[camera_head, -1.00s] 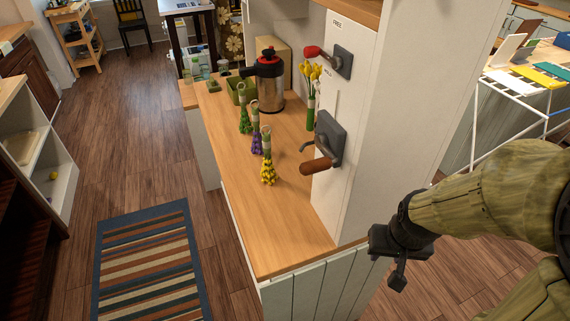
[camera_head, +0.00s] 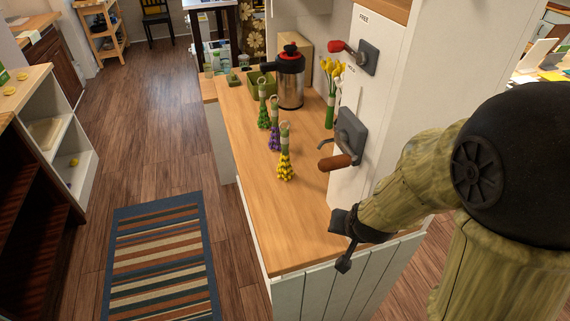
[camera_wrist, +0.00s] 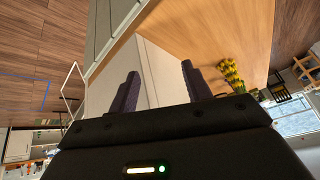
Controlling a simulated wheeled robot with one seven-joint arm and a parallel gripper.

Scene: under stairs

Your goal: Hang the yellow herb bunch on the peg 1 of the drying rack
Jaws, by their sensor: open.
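The yellow herb bunch (camera_head: 286,166) stands on the wooden counter, flower heads down and pale stems up, nearest of a row of bunches. It also shows in the wrist view (camera_wrist: 232,75), right of the fingers. My gripper (camera_head: 343,241) is at the counter's near right corner, apart from the bunch. In the wrist view its two fingers (camera_wrist: 161,88) are spread with nothing between them. I cannot make out the drying rack or its peg 1 in these frames.
A purple bunch (camera_head: 274,134) and a green bunch (camera_head: 263,106) stand behind the yellow one. A white panel with a brown-handled lever (camera_head: 336,162) rises on the right. A steel jug (camera_head: 290,82) stands farther back. The counter's front left (camera_head: 275,225) is clear.

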